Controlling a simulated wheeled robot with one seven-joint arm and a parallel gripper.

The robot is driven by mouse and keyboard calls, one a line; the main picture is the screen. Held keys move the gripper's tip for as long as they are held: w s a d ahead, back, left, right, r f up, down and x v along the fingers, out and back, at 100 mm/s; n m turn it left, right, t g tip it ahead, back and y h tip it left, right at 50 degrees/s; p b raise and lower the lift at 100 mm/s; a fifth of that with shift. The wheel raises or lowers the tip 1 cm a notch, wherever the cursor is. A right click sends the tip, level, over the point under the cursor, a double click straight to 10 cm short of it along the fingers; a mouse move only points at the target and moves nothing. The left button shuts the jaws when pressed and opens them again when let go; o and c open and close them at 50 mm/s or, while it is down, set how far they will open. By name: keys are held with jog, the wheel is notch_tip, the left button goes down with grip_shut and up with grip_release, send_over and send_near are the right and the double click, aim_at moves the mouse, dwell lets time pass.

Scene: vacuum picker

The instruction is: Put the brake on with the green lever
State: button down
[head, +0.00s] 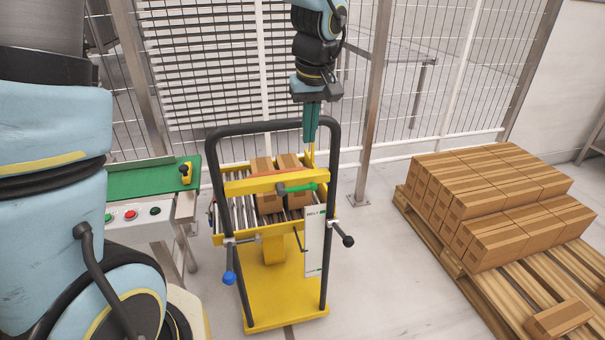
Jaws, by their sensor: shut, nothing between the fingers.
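The green lever (299,187) is a short green bar with a dark pivot at its left end. It points right, nearly level, across the front of the yellow cart's top (245,186). My gripper (310,140) points straight down above the cart, with its teal fingers closed together and nothing between them. In the picture its tips are above the lever and a little right of its middle. The tips look apart from the lever; the exact depth gap cannot be told.
The cart's black handle frame (208,165) arches around the lever. A blue-knobbed lever (229,278) and a black knob (347,241) stick out at its sides. Cartons (268,203) lie on its rollers. A green-topped control stand (150,180) is left; a carton-loaded pallet (450,260) is right.

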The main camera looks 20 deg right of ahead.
aim_at(312, 187)
jog(key=w+f, duration=0.1)
jog(key=f, duration=0.3)
jog(key=f+p, duration=0.1)
jog(key=f, duration=0.4)
jog(key=w+f+p, duration=0.1)
jog(key=f, duration=0.3)
jog(key=shift+w+d+f, duration=0.1)
jog(key=shift+w+f, duration=0.25)
jog(key=shift+f, duration=0.1)
jog(key=f+y+b, duration=0.1)
jog(key=d+f+y+b, duration=0.1)
jog(key=y+b, duration=0.1)
jog(key=shift+s+f, duration=0.1)
jog(key=shift+s, duration=0.05)
jog(key=y, duration=0.1)
jog(key=f+t+y+b, duration=0.1)
jog(key=shift+d+f+m+y, duration=0.15)
jog(key=shift+f+m+y, duration=0.15)
jog(key=shift+y, duration=0.1)
jog(key=a+f+m+t+y+b, duration=0.1)
jog(key=a+f+y+b, duration=0.2)
jog(key=y, duration=0.6)
jog(key=shift+w+a+f+t+b, duration=0.25)
jog(key=shift+f+t+b, duration=0.15)
jog(key=shift+f+b, duration=1.1)
jog(key=shift+a, duration=0.2)
